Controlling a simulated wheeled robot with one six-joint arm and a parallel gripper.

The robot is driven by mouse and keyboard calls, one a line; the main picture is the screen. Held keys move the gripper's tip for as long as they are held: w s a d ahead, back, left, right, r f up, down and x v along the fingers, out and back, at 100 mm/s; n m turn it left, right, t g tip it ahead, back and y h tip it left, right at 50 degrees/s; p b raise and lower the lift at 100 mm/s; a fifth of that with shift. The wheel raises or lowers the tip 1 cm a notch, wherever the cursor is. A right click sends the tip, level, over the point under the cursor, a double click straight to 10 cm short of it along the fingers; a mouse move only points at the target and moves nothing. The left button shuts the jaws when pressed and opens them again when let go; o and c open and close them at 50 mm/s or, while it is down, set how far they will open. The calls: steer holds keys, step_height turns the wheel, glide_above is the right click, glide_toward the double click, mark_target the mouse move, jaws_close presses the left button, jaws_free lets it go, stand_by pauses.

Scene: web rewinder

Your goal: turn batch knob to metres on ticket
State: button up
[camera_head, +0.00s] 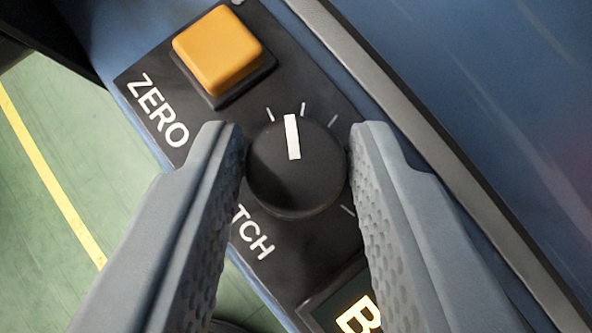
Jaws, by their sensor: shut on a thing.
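The batch knob (297,179) is a round black dial with a white pointer mark, in the middle of the head camera view. Its pointer aims nearly straight up in the picture, close to one of several pale tick marks around it. My gripper (299,150) is shut on the knob, with one grey finger on its left side and one on its right. The left finger covers part of the word beside the knob; only "TCH" shows. No ticket is in view.
An orange square button (216,50) labelled "ZERO" sits on the same black panel (268,95), up and left of the knob. A partly hidden lit display (350,306) is below. A grey rail (400,105) and blue casing lie right; green floor lies left.

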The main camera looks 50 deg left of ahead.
steer(key=shift+s+a+m+t+h, duration=0.1)
steer(key=shift+m+t+h, duration=0.45)
steer(key=shift+m, duration=0.45)
steer(key=shift+s+a+m+t+h, duration=0.1)
steer(key=shift+m+t+h, duration=0.25)
steer(key=shift+m+h, duration=0.5)
steer(key=shift+a+m+t+h, duration=0.15)
steer(key=shift+m+t+h, duration=0.35)
steer(key=shift+m+h, duration=1.2)
steer(key=m+h, duration=0.2)
steer(key=m, duration=0.2)
steer(key=shift+a, duration=0.2)
steer(key=m+h, duration=0.1)
steer(key=m, duration=0.1)
steer(key=m+g+h, duration=0.1)
steer(key=m, duration=0.1)
steer(key=shift+a+f+h, duration=0.1)
steer(key=shift+a+h, duration=0.05)
steer(key=shift+h, duration=0.25)
steer(key=shift+m, duration=0.35)
steer(key=o, duration=1)
steer(key=shift+c, duration=0.2)
